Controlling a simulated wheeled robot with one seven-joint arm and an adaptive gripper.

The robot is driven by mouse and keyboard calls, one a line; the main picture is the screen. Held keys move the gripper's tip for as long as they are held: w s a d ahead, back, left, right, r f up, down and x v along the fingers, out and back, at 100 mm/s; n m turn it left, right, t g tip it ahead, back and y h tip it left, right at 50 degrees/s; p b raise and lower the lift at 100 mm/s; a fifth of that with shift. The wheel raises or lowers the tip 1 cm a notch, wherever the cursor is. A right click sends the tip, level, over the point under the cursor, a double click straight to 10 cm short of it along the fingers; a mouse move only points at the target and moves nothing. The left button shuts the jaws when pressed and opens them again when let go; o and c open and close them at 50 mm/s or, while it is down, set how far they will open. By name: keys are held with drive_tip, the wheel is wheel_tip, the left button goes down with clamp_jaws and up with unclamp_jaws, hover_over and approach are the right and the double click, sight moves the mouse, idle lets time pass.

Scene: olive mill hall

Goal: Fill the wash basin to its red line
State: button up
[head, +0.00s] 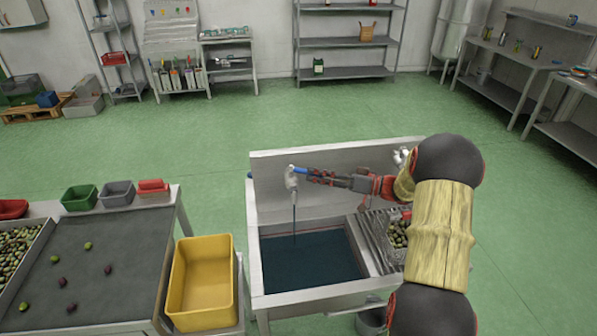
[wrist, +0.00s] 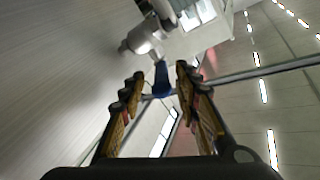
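The wash basin (head: 352,289) is a metal sink in the middle of the head view, with dark blue water (head: 308,262) in it. A thin red line (head: 322,231) shows on its back wall, just above the water's far edge; the exact gap is too small to tell. The tap (head: 291,179) stands at the back wall, and a thin stream (head: 295,222) runs down from it into the water. My gripper (head: 309,174) is at the tap's blue lever (head: 299,170). In the wrist view the lever (wrist: 162,78) lies between my spread fingertips (wrist: 161,82), with gaps beside it.
A drainer with olives (head: 399,234) sits on the basin's right, partly behind my arm. A yellow crate (head: 205,318) and a grey sorting table (head: 130,245) stand left. A bucket (head: 371,320) is below the basin's front right. Green floor behind is clear.

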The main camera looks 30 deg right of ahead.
sight(295, 169)
drive_tip(key=b+x, duration=0.1)
drive_tip(key=x, duration=0.5)
drive_tip(key=shift+c, duration=1.2)
clamp_jaws()
